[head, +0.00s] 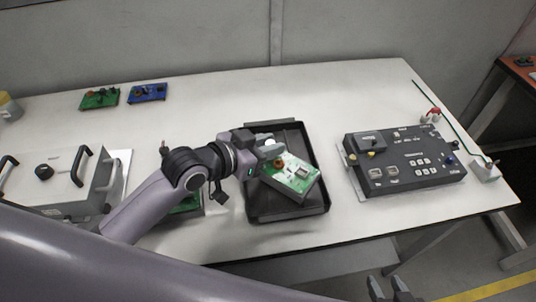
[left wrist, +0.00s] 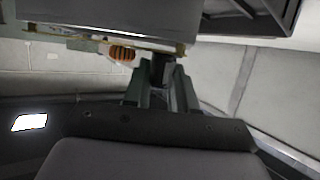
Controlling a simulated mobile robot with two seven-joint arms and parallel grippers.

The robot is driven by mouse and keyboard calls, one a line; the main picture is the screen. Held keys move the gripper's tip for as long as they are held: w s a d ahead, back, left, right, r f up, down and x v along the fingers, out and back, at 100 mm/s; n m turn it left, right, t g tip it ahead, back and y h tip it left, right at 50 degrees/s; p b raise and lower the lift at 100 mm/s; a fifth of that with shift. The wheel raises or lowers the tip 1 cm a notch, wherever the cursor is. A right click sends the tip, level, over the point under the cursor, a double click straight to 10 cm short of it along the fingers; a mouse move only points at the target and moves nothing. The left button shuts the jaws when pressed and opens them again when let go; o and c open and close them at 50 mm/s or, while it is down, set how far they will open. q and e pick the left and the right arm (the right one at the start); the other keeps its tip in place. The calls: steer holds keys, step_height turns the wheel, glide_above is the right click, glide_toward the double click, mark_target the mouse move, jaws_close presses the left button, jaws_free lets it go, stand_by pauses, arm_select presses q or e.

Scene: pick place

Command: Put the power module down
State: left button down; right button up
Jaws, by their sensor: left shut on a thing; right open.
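The power module is a green circuit board (head: 291,177) with an orange-brown coil and grey parts on it. My left gripper (head: 270,156) is shut on its upper left edge and holds it tilted over the black tray (head: 311,143). In the left wrist view the board's edge and striped orange coil (left wrist: 122,53) show at the fingertips (left wrist: 160,78). Whether the board touches the tray is hard to tell. My right gripper (head: 393,288) is open and empty at the bottom edge of the head view, in front of the table.
A dark control panel (head: 405,160) stands right of the tray. A grey box with handles (head: 62,180) is at the left. A green board (head: 99,98) and a blue board (head: 147,92) lie at the back left. Another green board (head: 188,204) is partly hidden under my left arm.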

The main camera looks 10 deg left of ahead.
arm_select(q)
steer(key=shift+f, duration=1.55)
steer(key=shift+f, duration=0.15)
steer(key=c, duration=0.9)
jaws_free()
steer(key=shift+f, duration=0.1)
steer(key=shift+r, duration=0.2)
steer(key=v, duration=1.2)
